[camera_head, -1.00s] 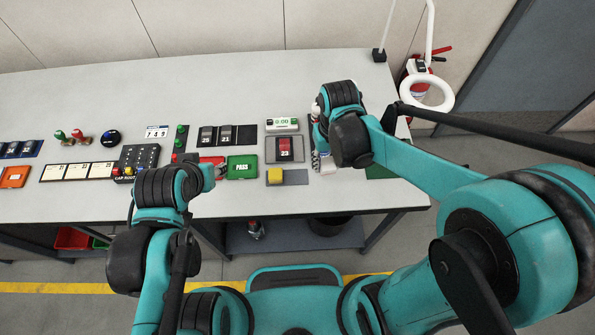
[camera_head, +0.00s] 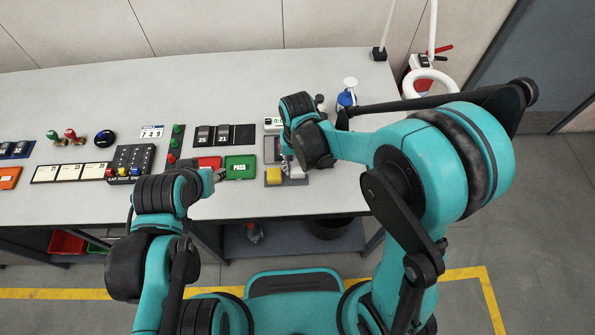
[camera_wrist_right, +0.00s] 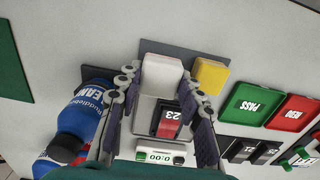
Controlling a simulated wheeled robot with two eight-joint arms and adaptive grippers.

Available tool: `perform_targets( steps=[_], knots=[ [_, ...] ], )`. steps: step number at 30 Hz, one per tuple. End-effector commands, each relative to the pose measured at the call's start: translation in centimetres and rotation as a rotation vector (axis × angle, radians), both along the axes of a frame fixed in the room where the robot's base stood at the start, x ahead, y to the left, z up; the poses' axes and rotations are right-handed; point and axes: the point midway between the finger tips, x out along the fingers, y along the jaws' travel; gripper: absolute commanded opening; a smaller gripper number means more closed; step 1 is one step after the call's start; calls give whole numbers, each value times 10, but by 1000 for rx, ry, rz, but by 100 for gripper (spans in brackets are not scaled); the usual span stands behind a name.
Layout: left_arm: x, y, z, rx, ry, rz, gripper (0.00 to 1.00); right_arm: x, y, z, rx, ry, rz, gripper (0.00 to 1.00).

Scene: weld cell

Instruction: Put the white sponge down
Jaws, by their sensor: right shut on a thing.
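The white sponge (camera_wrist_right: 162,76) is between the two fingers of my right gripper (camera_wrist_right: 160,92) in the right wrist view. It is at the bare side of the grey mat (camera_wrist_right: 188,56), beside the yellow sponge (camera_wrist_right: 210,75). I cannot tell if it touches the mat. In the head view, my right gripper (camera_head: 292,165) is over the bench, and the yellow sponge (camera_head: 274,175) sits on the mat just left of it. My left gripper (camera_head: 214,175) is low near the bench's front edge; its fingers are too small to read.
A red module marked 23 (camera_wrist_right: 169,122) sits behind the white sponge. A blue cleaner bottle (camera_wrist_right: 86,112) stands close to my right gripper. Green PASS (camera_head: 240,168) and red (camera_head: 210,162) trays lie left of the mat.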

Motion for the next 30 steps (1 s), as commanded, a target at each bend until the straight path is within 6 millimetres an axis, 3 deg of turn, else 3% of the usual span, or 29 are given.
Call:
perform_targets(
  steps=[1, 5, 16, 17, 18, 30],
  knots=[
    [0, 0, -6, 0, 0, 0, 40, 0, 0, -12, 0, 0, 0, 5],
    [0, 0, -13, 0, 0, 0, 40, 0, 0, -28, 0, 0, 0, 5],
    [0, 0, -15, 0, 0, 0, 40, 0, 0, -32, 0, 0, 1, 5],
    [0, 0, -16, 0, 0, 0, 40, 0, 0, -32, 0, 0, 1, 39],
    [0, 0, -15, 0, 0, 0, 40, 0, 0, -31, 0, 0, 1, 45],
    [0, 0, -8, 0, 0, 0, 40, 0, 0, -22, 0, 0, 1, 45]
  ],
)
